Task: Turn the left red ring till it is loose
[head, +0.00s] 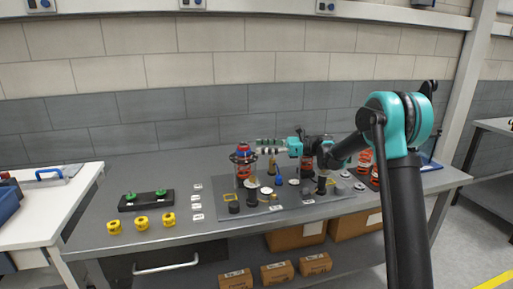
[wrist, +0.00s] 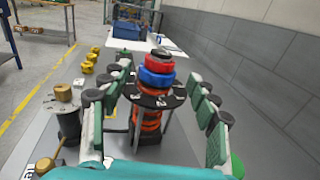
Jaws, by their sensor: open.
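The left red ring (wrist: 160,67) sits at the top of a spring assembly, just above a blue ring (wrist: 156,79). Below are a round black plate (wrist: 150,98) and an orange-red coil spring (wrist: 151,122). In the head view the red ring (head: 243,146) tops the left upright assembly on the bench. My gripper (head: 268,147) reaches in from its right. In the wrist view my gripper (wrist: 162,78) is open, its green-padded fingers on either side of the ring and plate. I cannot tell whether the fingers touch anything.
Another red spring assembly (head: 305,169) stands to the right, partly behind my arm. Small dark and pale parts crowd the mat near the assembly.

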